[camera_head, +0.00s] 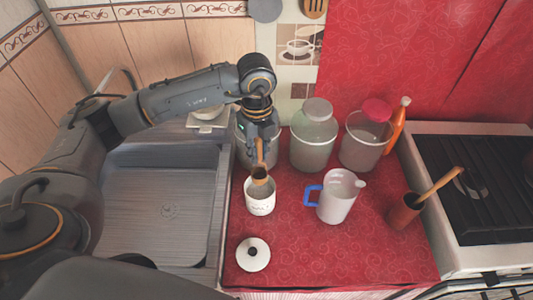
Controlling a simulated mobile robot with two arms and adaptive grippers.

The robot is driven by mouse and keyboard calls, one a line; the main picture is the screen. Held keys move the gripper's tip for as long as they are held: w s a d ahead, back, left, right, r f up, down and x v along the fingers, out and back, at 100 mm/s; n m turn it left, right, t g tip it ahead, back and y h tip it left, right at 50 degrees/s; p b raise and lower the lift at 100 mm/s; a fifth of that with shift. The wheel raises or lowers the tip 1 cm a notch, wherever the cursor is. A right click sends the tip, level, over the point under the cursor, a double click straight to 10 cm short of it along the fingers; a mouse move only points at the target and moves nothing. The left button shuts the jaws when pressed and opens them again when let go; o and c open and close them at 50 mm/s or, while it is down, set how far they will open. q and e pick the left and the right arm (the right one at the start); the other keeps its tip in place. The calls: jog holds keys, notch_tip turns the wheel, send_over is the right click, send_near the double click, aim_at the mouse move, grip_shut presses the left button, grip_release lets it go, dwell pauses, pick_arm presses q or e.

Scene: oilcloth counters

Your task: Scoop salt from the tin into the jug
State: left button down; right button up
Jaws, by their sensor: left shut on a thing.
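My left gripper (263,140) is shut on the handle of a brown wooden scoop (260,173) and points down. The scoop's bowl is over the mouth of the white salt tin (261,204). I cannot tell whether the bowl dips below the rim, or whether it holds salt. The tin stands upright and open on the red oilcloth. The white jug (337,198) with a blue handle stands upright to the right of the tin, with its handle toward it. A round white lid (253,258) with a dark knob lies in front of the tin. My right gripper is out of view.
Large lidded jars (313,145) stand behind the tin and jug, with an orange bottle (397,125) beside them. A brown cup (402,213) with a wooden utensil stands right of the jug, near the stove (468,180). A grey sink (150,215) lies left. The front oilcloth (340,262) is clear.

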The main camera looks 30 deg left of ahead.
aim_at(259, 177)
pick_arm(q)
jog(key=shift+s+f, duration=0.1)
jog(key=shift+f, duration=0.2)
jog(key=shift+a+f+b, duration=0.1)
jog(key=shift+f+b, duration=0.2)
jog(key=shift+f, duration=0.35)
jog(key=shift+f+b, duration=0.65)
jog(key=shift+f, duration=0.1)
jog(key=shift+f+b, duration=0.75)
jog(key=shift+f, duration=0.1)
notch_tip(259, 177, down, 3)
jog(key=shift+b, duration=1.2)
jog(key=shift+f+b, duration=1.05)
jog(key=shift+f, duration=0.25)
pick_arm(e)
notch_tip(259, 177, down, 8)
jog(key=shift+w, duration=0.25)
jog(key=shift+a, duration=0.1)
pick_arm(q)
jog(key=shift+r, duration=0.1)
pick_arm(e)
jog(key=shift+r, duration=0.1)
